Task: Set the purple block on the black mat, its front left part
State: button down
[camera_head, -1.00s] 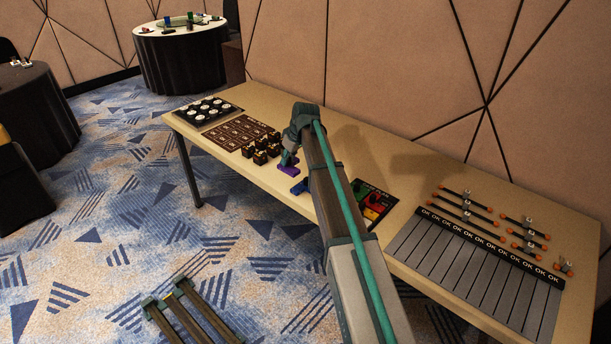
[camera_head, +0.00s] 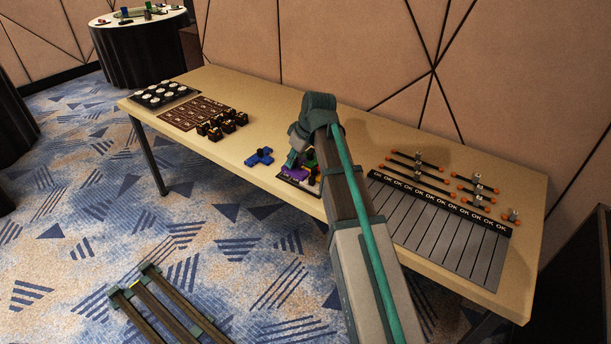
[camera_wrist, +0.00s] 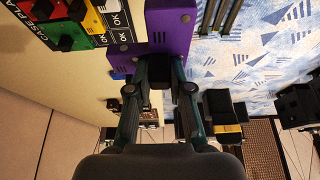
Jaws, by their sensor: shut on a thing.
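The purple block (camera_head: 297,172) is held in my gripper (camera_head: 296,160) over the left part of the black mat (camera_head: 304,185). In the wrist view, my gripper (camera_wrist: 160,72) is shut on the purple block (camera_wrist: 173,32). Whether the block touches the mat, I cannot tell. My arm hides the mat's right part in the head view.
A blue piece (camera_head: 259,157) lies left of the mat on the table (camera_head: 215,160). Several black blocks (camera_head: 222,124) stand farther left by a brown grid mat (camera_head: 197,112). Grey strips (camera_head: 440,232) and orange-tipped rods (camera_head: 418,170) lie to the right.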

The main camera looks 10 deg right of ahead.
jog(key=w+f, duration=0.2)
jog(key=w, duration=0.2)
jog(key=w+f+p, duration=0.1)
jog(key=w+f, duration=0.2)
jog(key=w, duration=0.1)
jog(key=w+d+f+p, duration=0.1)
jog(key=w+f, duration=0.2)
jog(key=w, duration=0.1)
jog(key=shift+w+f, duration=0.2)
jog(key=shift+w, duration=0.1)
jog(key=shift+w+d+f, duration=0.1)
jog(key=shift+w+f, duration=0.3)
jog(key=shift+f, duration=0.15)
jog(key=shift+w+f+p, duration=0.15)
jog(key=shift+f+p, duration=0.3)
jog(key=shift+f, duration=1.3)
jog(key=shift+f, duration=0.15)
jog(key=c, duration=1.1)
grip_release()
jog(key=shift+o, duration=0.2)
